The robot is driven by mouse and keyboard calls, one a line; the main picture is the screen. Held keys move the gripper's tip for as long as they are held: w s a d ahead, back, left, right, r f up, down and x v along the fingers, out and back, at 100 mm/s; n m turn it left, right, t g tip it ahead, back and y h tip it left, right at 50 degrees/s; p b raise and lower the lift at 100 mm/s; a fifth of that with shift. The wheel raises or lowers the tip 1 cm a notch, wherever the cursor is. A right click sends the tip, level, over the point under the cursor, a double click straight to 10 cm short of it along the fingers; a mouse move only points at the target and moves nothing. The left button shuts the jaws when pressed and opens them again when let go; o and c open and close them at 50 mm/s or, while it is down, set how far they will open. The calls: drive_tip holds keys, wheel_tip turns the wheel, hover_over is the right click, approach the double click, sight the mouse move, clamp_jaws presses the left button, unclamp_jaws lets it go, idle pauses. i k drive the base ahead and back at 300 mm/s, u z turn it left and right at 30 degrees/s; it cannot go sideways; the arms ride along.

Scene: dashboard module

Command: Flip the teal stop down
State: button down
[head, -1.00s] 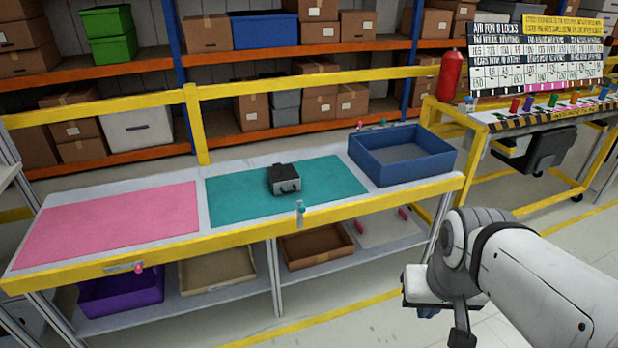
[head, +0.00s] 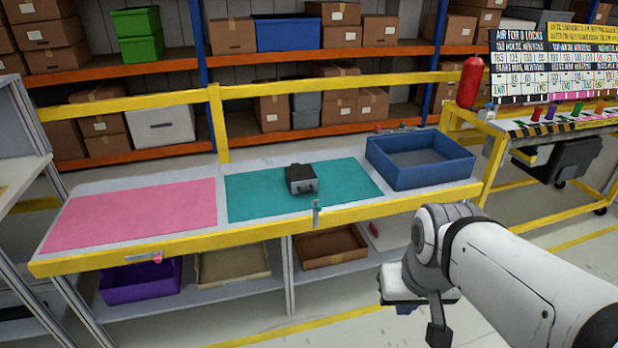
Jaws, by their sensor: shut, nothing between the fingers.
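The teal stop (head: 316,212) is a small bar with a teal tip on the yellow front rail of the long table. It stands upright above the rail, in front of the teal mat (head: 245,195). A second stop, with a pink tip (head: 158,257), lies flat along the same rail at the left. My gripper (head: 438,334) is at the lower right, shut and empty. It is in front of the table, to the right of the teal stop and well apart from it. Its fingertips are small and dark, hard to make out.
A black case (head: 301,180) lies on the teal mat. A pink mat (head: 130,214) is to its left and a blue bin (head: 420,160) to its right. Bins sit on the lower shelf. A yellow-framed cart (head: 492,150) stands at the right. Floor in front is clear.

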sight(317, 207)
drive_tip(key=z, duration=0.05)
drive_tip(key=i, duration=1)
drive_tip(key=u, duration=0.05)
